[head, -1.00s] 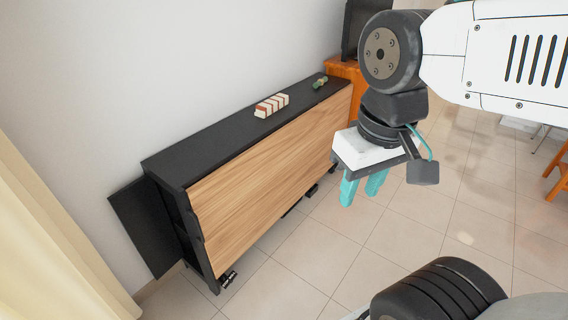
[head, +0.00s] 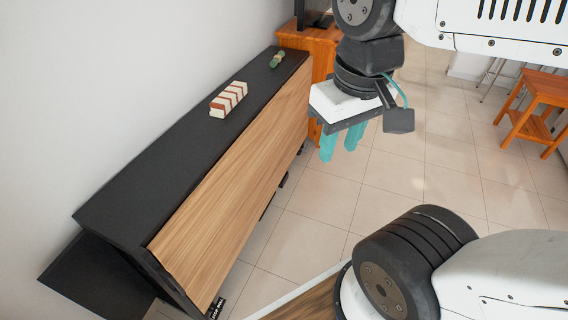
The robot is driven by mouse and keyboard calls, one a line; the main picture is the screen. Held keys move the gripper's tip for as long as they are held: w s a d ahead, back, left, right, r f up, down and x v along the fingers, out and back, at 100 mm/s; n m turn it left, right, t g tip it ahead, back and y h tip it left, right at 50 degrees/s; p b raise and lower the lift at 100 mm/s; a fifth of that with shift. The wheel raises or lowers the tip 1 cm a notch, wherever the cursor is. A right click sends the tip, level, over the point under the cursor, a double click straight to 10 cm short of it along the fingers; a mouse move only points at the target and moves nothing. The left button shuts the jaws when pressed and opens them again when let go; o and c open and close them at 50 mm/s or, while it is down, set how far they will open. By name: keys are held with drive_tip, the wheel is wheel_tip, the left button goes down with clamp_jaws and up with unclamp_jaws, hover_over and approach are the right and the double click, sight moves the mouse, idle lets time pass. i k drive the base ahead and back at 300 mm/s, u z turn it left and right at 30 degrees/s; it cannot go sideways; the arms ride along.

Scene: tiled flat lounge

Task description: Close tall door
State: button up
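A long low cabinet has a black top (head: 160,160) and a light wood front panel (head: 235,165) and stands against the wall. A flat black panel (head: 95,280) sticks out from its near left end, partly cut off by the picture's lower edge. I cannot tell for certain which panel is the tall door; the black one stands out from the body like an open door. My gripper (head: 339,154) points down, to the right of the cabinet's far end and apart from it. Its two teal fingers are apart with nothing between them.
A red and white striped block (head: 228,99) and a small green object (head: 277,59) lie on the cabinet top. An orange wooden cabinet (head: 318,50) stands beyond, and an orange stool (head: 540,100) at the right. Tiled floor (head: 400,170) in the middle is clear.

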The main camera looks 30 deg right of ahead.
sight(90, 272)
drive_tip(key=u, duration=0.5)
drive_tip(key=k, duration=0.3)
drive_tip(key=u, duration=0.75)
drive_tip(key=i, duration=0.5)
